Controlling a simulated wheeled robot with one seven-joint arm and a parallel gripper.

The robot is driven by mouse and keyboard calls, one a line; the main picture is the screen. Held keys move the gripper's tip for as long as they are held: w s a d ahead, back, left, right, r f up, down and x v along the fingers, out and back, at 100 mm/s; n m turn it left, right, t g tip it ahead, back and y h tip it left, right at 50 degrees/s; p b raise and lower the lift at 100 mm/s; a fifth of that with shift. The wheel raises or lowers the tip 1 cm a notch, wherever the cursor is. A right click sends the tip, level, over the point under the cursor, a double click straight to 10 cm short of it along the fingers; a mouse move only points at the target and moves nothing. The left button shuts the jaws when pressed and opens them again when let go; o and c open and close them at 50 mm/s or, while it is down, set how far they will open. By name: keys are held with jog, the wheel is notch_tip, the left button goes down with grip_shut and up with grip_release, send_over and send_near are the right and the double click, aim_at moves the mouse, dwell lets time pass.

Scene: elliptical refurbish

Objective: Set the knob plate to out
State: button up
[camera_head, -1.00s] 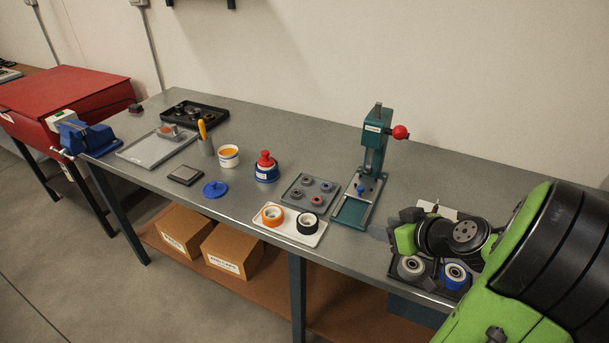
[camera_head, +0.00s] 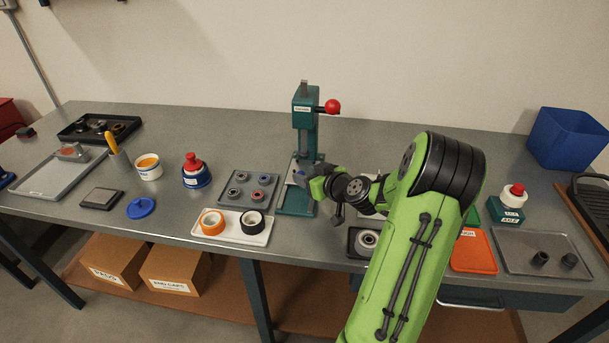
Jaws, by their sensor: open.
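The green press (camera_head: 303,125) stands at the middle of the bench, with a red ball on its side lever. A light plate (camera_head: 296,184) with a small blue knob (camera_head: 300,171) sits low on the press; I take this as the knob plate. Its exact setting is too small to read. My gripper (camera_head: 309,175) is at the front right of the press column, close beside the blue knob. It is open; its fingertips are small and partly hidden by my wrist. I cannot tell whether it touches the knob.
A grey tray of rings (camera_head: 263,181) and a white tray with tape rolls (camera_head: 255,236) lie left of the press. A dark tray (camera_head: 357,250) is partly hidden by my arm. An orange tray (camera_head: 474,252) and a blue bin (camera_head: 567,138) stand to the right.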

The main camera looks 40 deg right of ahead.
jog(key=shift+x, duration=0.9)
jog(key=shift+c, duration=0.2)
grip_shut()
